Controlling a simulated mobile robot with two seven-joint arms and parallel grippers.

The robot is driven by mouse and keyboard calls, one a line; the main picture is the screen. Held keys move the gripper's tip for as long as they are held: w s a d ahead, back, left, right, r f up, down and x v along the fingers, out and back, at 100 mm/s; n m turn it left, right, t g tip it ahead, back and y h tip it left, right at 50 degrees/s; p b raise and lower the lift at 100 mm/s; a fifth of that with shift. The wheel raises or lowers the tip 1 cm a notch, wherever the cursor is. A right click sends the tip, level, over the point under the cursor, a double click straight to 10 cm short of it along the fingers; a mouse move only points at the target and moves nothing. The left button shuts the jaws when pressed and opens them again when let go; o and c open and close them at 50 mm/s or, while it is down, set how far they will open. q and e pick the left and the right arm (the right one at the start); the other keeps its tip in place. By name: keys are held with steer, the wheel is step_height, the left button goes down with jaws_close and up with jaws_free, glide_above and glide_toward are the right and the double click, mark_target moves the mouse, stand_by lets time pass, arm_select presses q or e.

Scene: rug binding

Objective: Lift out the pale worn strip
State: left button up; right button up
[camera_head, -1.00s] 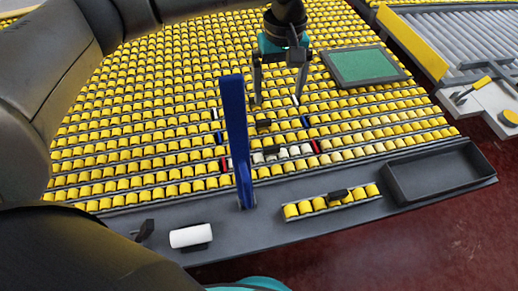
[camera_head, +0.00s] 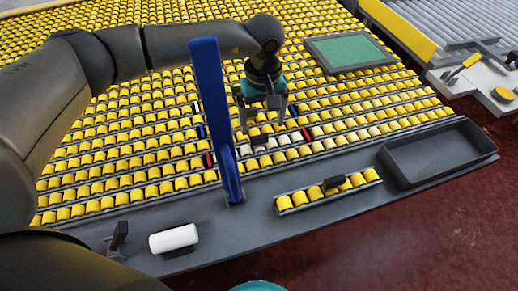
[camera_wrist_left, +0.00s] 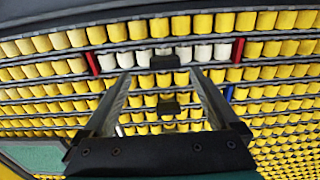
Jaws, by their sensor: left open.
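The pale worn strip (camera_head: 285,141) is a short run of whitish pieces in a row of yellow ones, with red markers at its two ends. It also shows in the left wrist view (camera_wrist_left: 203,52), with a dark grip block (camera_wrist_left: 163,62) at its middle. My left gripper (camera_head: 262,126) is open and empty, pointing down close above the strip, its fingers hiding part of it. In the left wrist view the fingertips (camera_wrist_left: 160,76) stand apart on either side of the dark block. I cannot tell whether they touch anything. My right gripper is not seen.
A tall blue upright (camera_head: 213,110) stands just left of the gripper. On the grey front ledge lie a yellow strip with a dark grip (camera_head: 302,199), a white roll (camera_head: 173,239) and an empty dark tray (camera_head: 434,176). A green panel (camera_head: 350,51) lies behind.

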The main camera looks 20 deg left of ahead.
mark_target(259, 136)
arm_select(q)
steer(key=f, duration=0.5)
steer(key=shift+s+a+f+b, duration=0.15)
steer(key=shift+s+a+b, duration=0.1)
steer(key=shift+a+b, duration=0.1)
steer(key=shift+f, duration=0.35)
steer(key=c, duration=0.6)
steer(key=shift+w, duration=0.1)
jaws_close()
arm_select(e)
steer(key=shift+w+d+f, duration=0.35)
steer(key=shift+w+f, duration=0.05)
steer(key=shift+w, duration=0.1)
